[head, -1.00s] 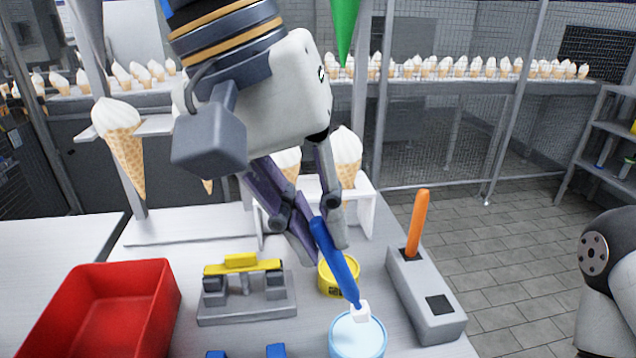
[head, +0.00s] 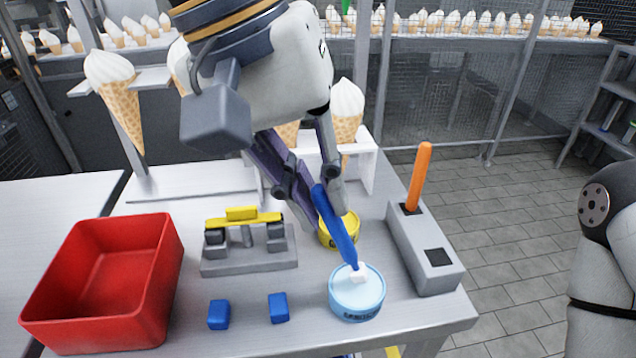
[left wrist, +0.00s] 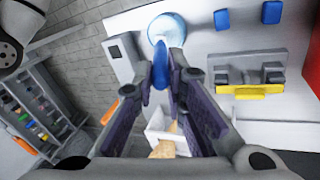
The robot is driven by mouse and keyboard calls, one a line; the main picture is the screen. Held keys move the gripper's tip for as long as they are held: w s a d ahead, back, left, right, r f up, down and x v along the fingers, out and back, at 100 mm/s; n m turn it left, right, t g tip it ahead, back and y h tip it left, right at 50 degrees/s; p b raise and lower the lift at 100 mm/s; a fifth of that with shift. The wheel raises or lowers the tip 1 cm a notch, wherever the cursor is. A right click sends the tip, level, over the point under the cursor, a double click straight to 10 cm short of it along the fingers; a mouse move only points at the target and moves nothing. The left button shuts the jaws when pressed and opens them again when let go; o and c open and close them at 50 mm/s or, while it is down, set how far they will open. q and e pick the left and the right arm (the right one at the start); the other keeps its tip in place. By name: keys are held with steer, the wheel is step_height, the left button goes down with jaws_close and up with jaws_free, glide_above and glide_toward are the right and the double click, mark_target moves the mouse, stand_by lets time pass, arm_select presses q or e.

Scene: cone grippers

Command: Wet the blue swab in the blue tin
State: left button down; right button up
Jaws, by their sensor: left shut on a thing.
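The blue swab (head: 338,226) has a blue handle and a white tip. My left gripper (head: 310,192) is shut on its handle, and the swab slants down to the right. Its white tip (head: 359,272) is at the opening of the light blue tin (head: 357,300), over or in the pale contents; I cannot tell how deep. In the left wrist view the swab (left wrist: 160,65) lies between the fingers, and the blue tin (left wrist: 168,28) is beyond it. My right gripper is not in view.
A yellow tin (head: 347,229) stands just behind the swab. A grey holder (head: 424,258) with an orange-handled swab (head: 420,175) is at right. A red bin (head: 105,275), a grey-yellow fixture (head: 248,248) and two blue blocks (head: 219,314) are left. An ice-cream cone rack (head: 345,165) is behind.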

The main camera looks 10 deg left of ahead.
arm_select(q)
steer(key=shift+f, duration=0.7)
stand_by(1.0)
steer(key=shift+r, duration=0.1)
steer(key=shift+r, duration=3.55)
